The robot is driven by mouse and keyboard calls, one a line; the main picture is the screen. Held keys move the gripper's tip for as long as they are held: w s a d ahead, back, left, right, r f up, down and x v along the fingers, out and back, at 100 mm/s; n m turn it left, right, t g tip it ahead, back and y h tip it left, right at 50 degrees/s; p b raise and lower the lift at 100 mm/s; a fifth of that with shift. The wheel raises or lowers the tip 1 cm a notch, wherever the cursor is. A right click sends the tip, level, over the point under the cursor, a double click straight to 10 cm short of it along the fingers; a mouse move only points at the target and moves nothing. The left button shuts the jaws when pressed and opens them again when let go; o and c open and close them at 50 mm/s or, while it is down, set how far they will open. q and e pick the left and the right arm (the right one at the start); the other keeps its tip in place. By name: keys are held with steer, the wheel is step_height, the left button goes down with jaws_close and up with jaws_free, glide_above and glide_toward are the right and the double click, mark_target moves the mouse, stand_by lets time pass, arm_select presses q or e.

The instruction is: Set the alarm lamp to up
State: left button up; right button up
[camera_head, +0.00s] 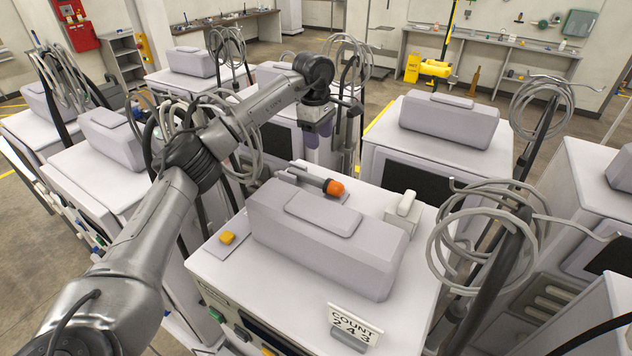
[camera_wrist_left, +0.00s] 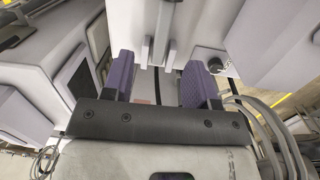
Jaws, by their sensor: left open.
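The alarm lamp (camera_head: 326,183) is a grey stem with an orange tip. It lies low, close to horizontal, behind the raised housing on top of the nearest white machine, with its orange end toward the right. My left gripper (camera_head: 318,150) has purple fingers pointing down behind the lamp, and appears apart from it. In the left wrist view the gripper (camera_wrist_left: 160,85) is open, with a clear gap between its fingers. Grey upright bars show beyond the gap there; I cannot tell whether they belong to the lamp. The orange tip is not visible in that view. My right gripper is not in view.
The white machine top (camera_head: 218,268) also bears a yellow button (camera_head: 227,238), a white block (camera_head: 402,212) and a count sign (camera_head: 354,328). Coiled grey tubes (camera_head: 470,240) hang on a pole at its right. Other machines stand close around; open floor lies farther back.

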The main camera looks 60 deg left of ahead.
mark_target(311, 176)
arm_select(q)
steer(key=shift+g, duration=0.4)
steer(key=f, duration=0.4)
steer(key=s+a+f, duration=0.1)
steer(key=f, duration=0.8)
steer(key=shift+s+a+f, duration=0.2)
steer(key=shift+a+f, duration=0.15)
jaws_close()
